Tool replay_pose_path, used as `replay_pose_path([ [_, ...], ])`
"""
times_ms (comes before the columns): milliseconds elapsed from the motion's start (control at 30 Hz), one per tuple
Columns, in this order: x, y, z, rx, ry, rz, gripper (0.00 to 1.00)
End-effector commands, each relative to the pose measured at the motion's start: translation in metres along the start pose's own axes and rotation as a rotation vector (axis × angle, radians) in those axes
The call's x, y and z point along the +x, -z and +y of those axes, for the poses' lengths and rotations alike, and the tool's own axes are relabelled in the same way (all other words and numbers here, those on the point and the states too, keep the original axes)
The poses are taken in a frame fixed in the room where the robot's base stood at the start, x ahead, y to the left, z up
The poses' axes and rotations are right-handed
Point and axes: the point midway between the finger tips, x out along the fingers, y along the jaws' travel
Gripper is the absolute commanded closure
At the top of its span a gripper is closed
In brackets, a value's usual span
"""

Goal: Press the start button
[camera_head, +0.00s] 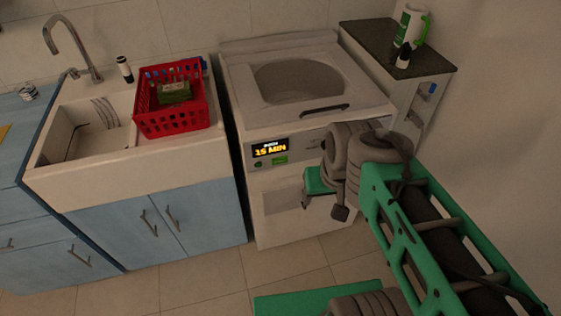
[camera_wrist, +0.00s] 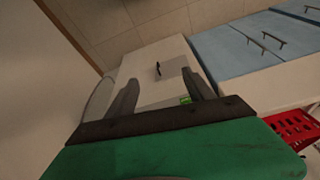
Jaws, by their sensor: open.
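The white washing machine (camera_head: 300,215) stands between the sink unit and a grey-topped cabinet. On its front panel are a lit display (camera_head: 270,148) reading "15 MIN", a small green rectangular button (camera_head: 280,160) and a small dark green round spot to its left. I cannot read a start label. My gripper (camera_head: 321,197) is in front of the machine, right of and lower than the button, and looks apart from it. In the wrist view my gripper (camera_wrist: 163,80) is open and empty, and a green patch (camera_wrist: 186,100) shows beside its right finger.
The machine's top lid (camera_head: 300,80) is closed. A red basket (camera_head: 172,118) sits on the sink's (camera_head: 100,165) right side. The floor in front is tiled.

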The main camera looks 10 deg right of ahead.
Motion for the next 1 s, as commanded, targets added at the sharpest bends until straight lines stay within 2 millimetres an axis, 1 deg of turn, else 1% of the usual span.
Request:
replay_pose_path([
  [33,0.0,0.0,0.0,0.0,0.0,0.0,0.43],
  [67,0.0,0.0,0.0,0.0,0.0,0.0,0.46],
  [733,0.0,0.0,0.0,0.0,0.0,0.0,1.0],
  [1000,0.0,0.0,0.0,0.0,0.0,0.0,1.0],
])
